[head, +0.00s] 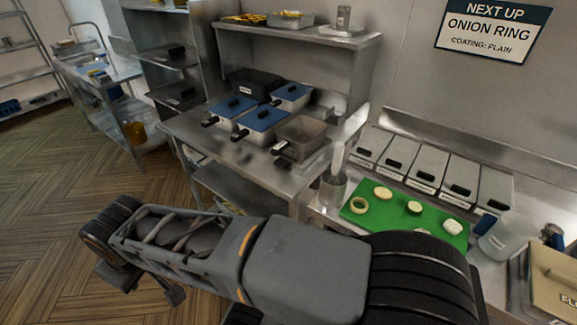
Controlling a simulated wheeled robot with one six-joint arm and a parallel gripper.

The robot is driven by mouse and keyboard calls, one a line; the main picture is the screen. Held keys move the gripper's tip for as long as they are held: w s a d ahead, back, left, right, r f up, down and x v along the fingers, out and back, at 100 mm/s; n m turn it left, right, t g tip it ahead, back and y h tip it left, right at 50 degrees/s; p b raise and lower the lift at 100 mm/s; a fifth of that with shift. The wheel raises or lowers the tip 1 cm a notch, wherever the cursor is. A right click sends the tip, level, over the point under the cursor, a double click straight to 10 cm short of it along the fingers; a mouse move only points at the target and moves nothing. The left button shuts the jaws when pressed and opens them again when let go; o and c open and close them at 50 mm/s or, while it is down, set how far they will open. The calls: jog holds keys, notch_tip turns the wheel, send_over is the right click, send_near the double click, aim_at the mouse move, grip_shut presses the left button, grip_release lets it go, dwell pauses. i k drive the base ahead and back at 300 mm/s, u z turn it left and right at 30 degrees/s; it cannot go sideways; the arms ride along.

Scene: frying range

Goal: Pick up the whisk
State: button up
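I cannot make out a whisk with certainty. A steel cup (332,190) stands on the counter left of the green board, and an upright pale-handled utensil (338,157) rises from it. Its lower end is hidden in the cup, so I cannot tell what tool it is. My arm crosses the bottom of the head view and hides part of the near counter. My gripper's fingertips do not show.
A green board (388,222) holds several pale round pieces. Lidded steel bins (430,166) line the wall behind it. A clear jug (508,236) stands at right. Blue-lidded baskets (262,119) sit on the steel table (190,129). Wooden floor (60,190) is open at left.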

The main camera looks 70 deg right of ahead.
aim_at(337, 160)
jog(key=i, duration=0.95)
jog(key=z, duration=3.4)
jog(key=i, duration=0.5)
jog(key=u, duration=0.1)
